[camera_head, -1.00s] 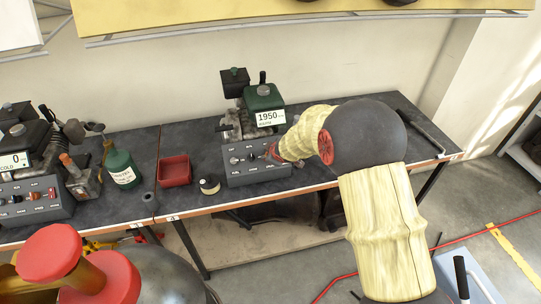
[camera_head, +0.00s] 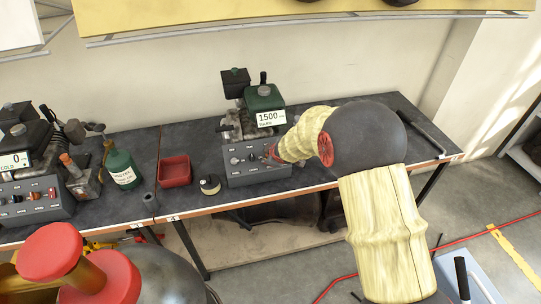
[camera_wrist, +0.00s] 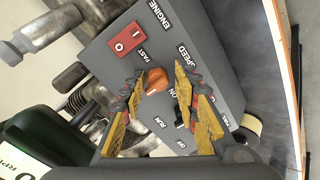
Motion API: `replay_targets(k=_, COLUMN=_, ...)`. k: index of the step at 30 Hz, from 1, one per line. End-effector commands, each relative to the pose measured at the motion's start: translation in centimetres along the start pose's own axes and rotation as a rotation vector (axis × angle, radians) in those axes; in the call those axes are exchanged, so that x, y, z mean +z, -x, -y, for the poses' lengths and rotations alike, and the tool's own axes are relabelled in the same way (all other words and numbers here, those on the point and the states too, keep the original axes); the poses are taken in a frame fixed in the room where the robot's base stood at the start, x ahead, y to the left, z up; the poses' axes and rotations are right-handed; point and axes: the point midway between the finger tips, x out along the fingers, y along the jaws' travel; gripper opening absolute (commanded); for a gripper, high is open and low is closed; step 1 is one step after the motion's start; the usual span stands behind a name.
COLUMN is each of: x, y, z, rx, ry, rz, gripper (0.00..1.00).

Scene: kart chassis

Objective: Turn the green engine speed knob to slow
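The engine speed control is an orange knob (camera_wrist: 155,80) on a grey control box, between the SPEED and FAST labels in the wrist view. My gripper (camera_wrist: 160,77) has its two yellow fingers on either side of this knob. The left fingertip is close to it, and a narrow gap shows at the right fingertip. I cannot tell whether either finger touches. In the head view my gripper (camera_head: 271,153) reaches the right part of the control box (camera_head: 240,181), and the knob is hidden there. The green engine (camera_head: 263,97) behind the box carries a display (camera_head: 270,117) reading 1500.
A red rocker switch (camera_wrist: 128,38) and a black knob (camera_wrist: 181,122) by the ON and OFF labels sit near my fingers. A red tray (camera_head: 174,171), a green bottle (camera_head: 122,169) and a second engine's control box (camera_head: 35,203) stand to the left on the bench.

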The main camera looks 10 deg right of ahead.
Motion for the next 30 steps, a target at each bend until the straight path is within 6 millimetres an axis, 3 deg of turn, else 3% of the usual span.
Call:
replay_targets(k=8, x=0.0, y=0.0, z=-0.1, rx=0.001, ry=-0.001, rz=0.000, gripper=0.29)
replay_targets(k=13, x=-0.1, y=1.0, z=-0.3, rx=0.004, ry=-0.001, rz=-0.002, gripper=0.29)
replay_targets(k=30, x=-0.1, y=9.5, z=-0.1, rx=0.002, ry=-0.001, rz=-0.001, gripper=0.29)
